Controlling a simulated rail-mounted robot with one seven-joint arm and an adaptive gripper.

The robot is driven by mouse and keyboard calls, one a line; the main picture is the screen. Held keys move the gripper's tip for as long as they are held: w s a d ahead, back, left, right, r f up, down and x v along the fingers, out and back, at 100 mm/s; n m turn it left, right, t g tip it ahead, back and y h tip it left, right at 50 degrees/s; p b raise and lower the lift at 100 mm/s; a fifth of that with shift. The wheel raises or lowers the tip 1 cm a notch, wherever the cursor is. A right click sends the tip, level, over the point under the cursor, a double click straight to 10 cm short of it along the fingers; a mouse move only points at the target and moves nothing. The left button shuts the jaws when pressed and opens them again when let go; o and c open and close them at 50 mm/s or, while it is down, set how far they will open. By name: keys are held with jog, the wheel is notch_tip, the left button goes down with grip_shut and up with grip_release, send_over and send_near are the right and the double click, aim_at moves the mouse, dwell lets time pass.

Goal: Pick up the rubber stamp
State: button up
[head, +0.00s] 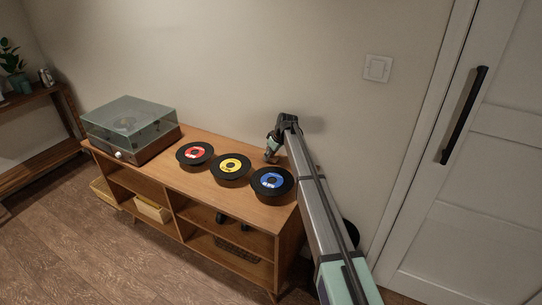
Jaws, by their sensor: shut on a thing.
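My gripper (270,155) points down close above the back right part of the wooden sideboard's top (218,200), behind the blue-label record. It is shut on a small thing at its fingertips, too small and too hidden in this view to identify. I cannot make out a rubber stamp anywhere else. Whether the held thing touches the top cannot be told.
Black discs with red (195,153), yellow (231,166) and blue (271,181) labels sit in a row in front of my gripper. A lidded record player (130,128) stands at the left end. The wall is close behind, with a white door (480,190) at right.

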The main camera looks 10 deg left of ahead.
notch_tip(320, 180, up, 20)
jog(key=b, duration=0.1)
jog(key=shift+b, duration=0.35)
jog(key=o, duration=0.3)
jog(key=shift+c, duration=0.9)
